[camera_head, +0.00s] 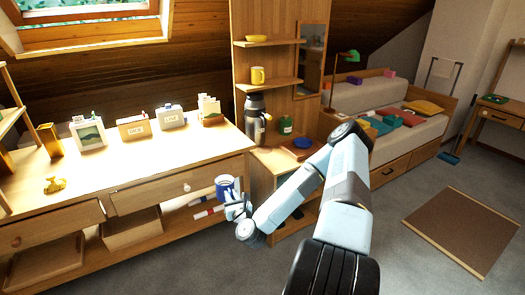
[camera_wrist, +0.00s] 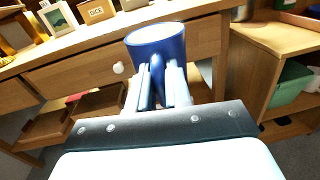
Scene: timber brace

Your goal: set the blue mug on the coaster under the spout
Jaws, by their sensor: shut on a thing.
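The blue mug (camera_head: 226,186) is held upright in the air in front of the right end of the long dresser. My gripper (camera_head: 236,208) is shut on it. In the wrist view the mug (camera_wrist: 156,42) stands beyond the fingertips (camera_wrist: 160,80), which close on its blue handle. A dark and steel flask-like dispenser (camera_head: 255,118) stands on the wooden side cabinet, behind and to the right of the mug. I cannot make out its spout or a coaster under it.
The side cabinet (camera_head: 262,160) also holds a green jar (camera_head: 285,125) and a flat blue round thing (camera_head: 303,143). A yellow mug (camera_head: 258,75) sits on a shelf above. The dresser top (camera_head: 150,160) carries several boxes. A dresser drawer (camera_head: 52,232) stands out on the left.

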